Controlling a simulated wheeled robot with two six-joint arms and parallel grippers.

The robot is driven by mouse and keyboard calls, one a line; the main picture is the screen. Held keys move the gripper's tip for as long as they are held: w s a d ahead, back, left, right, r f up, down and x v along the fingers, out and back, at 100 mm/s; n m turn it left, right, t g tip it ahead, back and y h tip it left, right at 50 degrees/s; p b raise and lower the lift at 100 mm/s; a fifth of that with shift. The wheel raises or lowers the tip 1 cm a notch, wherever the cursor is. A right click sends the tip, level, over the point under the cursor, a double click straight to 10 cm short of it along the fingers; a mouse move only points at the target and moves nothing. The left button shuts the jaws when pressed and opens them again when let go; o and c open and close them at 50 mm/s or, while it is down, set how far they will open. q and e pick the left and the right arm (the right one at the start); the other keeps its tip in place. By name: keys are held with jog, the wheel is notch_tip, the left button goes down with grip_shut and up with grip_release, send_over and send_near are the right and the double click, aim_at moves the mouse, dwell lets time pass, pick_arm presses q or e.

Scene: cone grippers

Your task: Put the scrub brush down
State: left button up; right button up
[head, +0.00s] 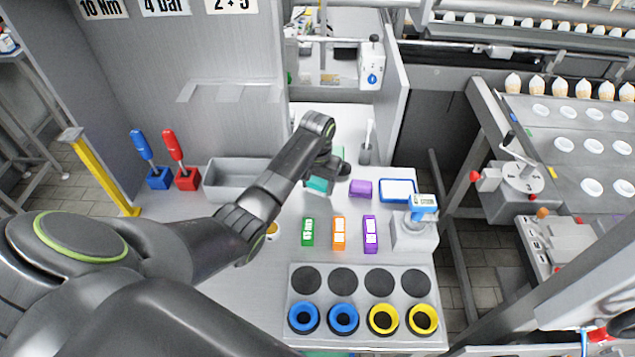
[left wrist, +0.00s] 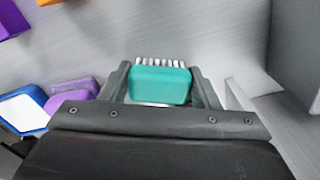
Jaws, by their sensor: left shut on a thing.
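The scrub brush (left wrist: 160,84) has a teal body with white bristles along its far edge in the left wrist view. It sits between the two dark fingers of my left gripper (left wrist: 161,92), which is shut on it. In the head view, my left gripper (head: 328,176) is over the back middle of the grey worktable (head: 270,282), with the teal brush (head: 317,184) partly hidden under it. I cannot tell whether the brush touches the table. My right gripper is not in view.
A grey bin (head: 232,188) stands left of the gripper. Green (head: 307,231), orange (head: 339,233) and purple (head: 370,234) boxes stand in front.

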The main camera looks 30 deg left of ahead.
aim_at(318, 181)
pick_arm(q)
jog(key=o, duration=1)
jog(key=shift+f, duration=0.1)
notch_tip(318, 181, up, 7)
jog(key=shift+w+f+b, duration=0.1)
jog(key=shift+f+b, duration=0.1)
jog(key=shift+b, duration=0.5)
jog(key=shift+r+p, duration=2.15)
jog(key=shift+r, duration=0.75)
